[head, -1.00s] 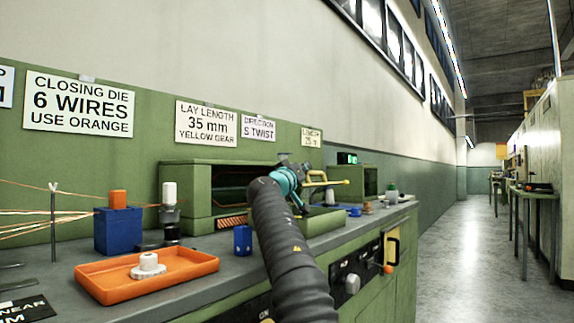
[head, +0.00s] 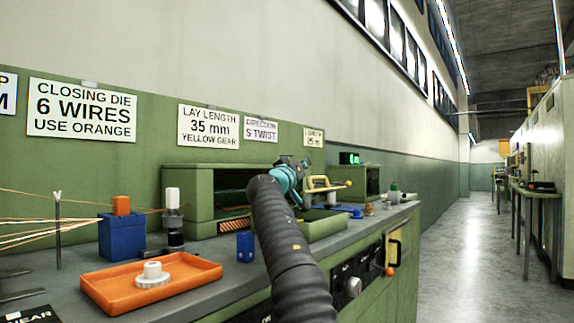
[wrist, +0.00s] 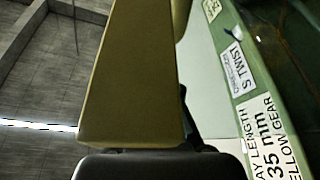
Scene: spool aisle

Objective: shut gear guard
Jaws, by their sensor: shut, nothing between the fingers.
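A yellow frame with a rod and round knob (head: 325,184) stands up at the right end of the green machine housing (head: 190,202). It looks like the gear guard, raised, but my arm hides part of it and I cannot tell its exact angle. My gripper (head: 303,206) is shut and empty just left of the yellow frame, partly hidden by my turquoise wrist. In the wrist view, an olive-yellow panel (wrist: 130,75) fills the middle, very close, above a dark gripper part. I cannot tell whether they touch.
An orange tray (head: 195,272) with a white gear (head: 151,275) lies front left. A blue block (head: 123,236) and a small blue piece (head: 245,246) stand on the bench. A green box (head: 362,183) is farther right. The aisle floor (head: 450,255) at right is clear.

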